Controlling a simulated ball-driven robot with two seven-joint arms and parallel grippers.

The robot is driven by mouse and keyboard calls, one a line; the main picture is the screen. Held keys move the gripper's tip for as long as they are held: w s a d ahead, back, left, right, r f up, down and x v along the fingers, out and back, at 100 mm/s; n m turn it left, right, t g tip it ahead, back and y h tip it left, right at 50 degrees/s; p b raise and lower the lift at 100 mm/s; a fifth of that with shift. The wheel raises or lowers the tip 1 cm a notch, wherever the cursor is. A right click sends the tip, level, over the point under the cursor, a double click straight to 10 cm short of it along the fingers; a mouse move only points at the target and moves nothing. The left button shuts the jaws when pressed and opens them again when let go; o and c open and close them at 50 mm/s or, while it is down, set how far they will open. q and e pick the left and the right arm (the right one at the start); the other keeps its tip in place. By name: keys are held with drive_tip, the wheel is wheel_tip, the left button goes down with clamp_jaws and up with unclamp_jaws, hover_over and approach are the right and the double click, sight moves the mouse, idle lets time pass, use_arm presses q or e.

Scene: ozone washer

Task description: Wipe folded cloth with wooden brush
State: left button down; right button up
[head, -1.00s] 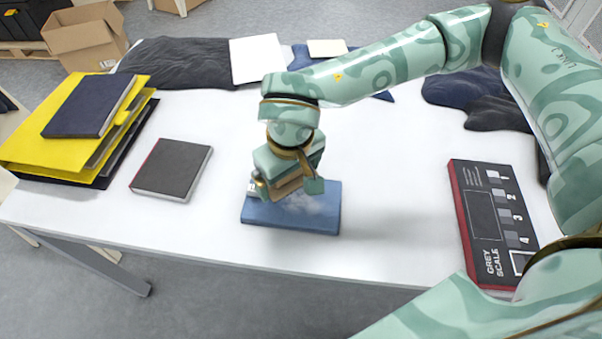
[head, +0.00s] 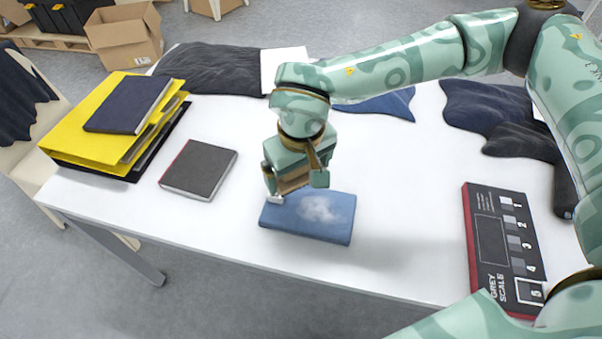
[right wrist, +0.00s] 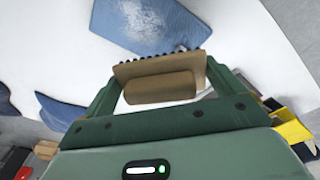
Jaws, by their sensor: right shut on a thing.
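The folded blue cloth (head: 338,228) lies flat near the front edge of the white table, with a pale whitish patch on its top. It also shows at the top of the right wrist view (right wrist: 175,35). My right gripper (head: 297,187) is shut on the wooden brush (head: 293,181), at the cloth's back left edge. In the right wrist view the brush (right wrist: 160,78) sits between the fingers, its dark bristles pointing toward the cloth. I cannot tell whether the bristles touch the cloth. My left gripper is out of view.
A dark red-edged book (head: 198,170) lies left of the cloth. Yellow binders (head: 75,140) with a navy book (head: 128,104) on top are further left. A grey scale board (head: 490,240) lies right. Dark cloths (head: 215,68) line the back. The table between cloth and board is clear.

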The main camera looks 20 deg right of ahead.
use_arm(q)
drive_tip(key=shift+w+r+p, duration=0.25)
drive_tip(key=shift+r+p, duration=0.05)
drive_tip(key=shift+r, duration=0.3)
use_arm(e)
drive_tip(key=shift+r, duration=0.8)
wheel_tip(320, 180, up, 3)
drive_tip(key=p, duration=0.2)
drive_tip(key=shift+r+p, duration=0.15)
drive_tip(key=shift+p, duration=0.25)
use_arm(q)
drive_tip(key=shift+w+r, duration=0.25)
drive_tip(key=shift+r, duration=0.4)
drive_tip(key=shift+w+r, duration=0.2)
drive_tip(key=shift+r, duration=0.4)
